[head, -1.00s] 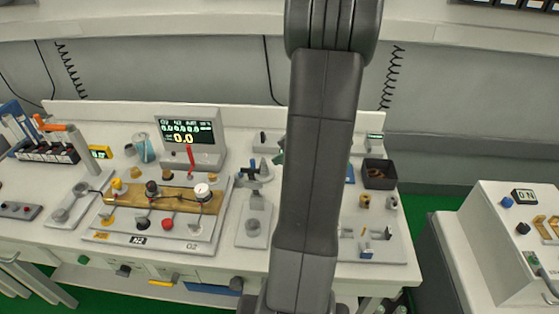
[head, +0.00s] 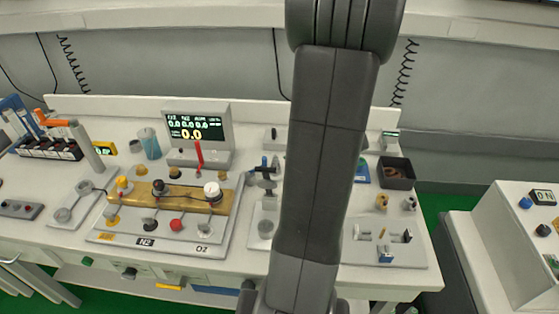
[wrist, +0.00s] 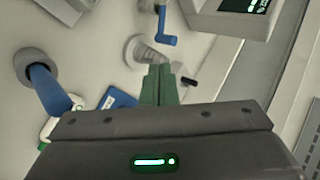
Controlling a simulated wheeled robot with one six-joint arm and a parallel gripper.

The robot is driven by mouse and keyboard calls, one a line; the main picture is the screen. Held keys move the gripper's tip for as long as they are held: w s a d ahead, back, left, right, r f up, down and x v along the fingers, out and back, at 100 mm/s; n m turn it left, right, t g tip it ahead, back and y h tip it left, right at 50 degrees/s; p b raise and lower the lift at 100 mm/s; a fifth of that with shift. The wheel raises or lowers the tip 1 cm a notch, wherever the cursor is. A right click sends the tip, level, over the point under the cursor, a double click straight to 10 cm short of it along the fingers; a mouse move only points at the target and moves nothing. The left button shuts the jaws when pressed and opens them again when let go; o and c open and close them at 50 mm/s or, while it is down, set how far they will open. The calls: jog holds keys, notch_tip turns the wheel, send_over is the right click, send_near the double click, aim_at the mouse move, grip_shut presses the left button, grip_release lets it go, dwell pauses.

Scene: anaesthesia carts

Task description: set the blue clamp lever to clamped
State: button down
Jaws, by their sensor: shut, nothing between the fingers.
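In the head view a blue lever (head: 264,163) stands on a grey fitting at mid-bench, just left of my arm. In the wrist view a thick blue lever (wrist: 46,88) rises from a round grey collar at the left, and a thin blue crank (wrist: 165,27) shows at the top. I cannot tell for sure which of these is the clamp lever. My gripper (wrist: 160,84) has green fingertips, shut together and empty, between the two blue parts and apart from both in the picture. In the head view my arm hides the gripper.
A dark open bin (head: 397,173) and a plate with small fittings (head: 370,250) are at the right. A blue card (wrist: 117,97) lies near my fingertips.

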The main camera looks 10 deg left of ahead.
aim_at(273, 163)
jog(key=p+x, duration=0.1)
jog(key=x, duration=0.8)
jog(key=shift+w+a+f, duration=0.15)
jog(key=shift+a+f, duration=0.05)
jog(key=shift+f, duration=0.1)
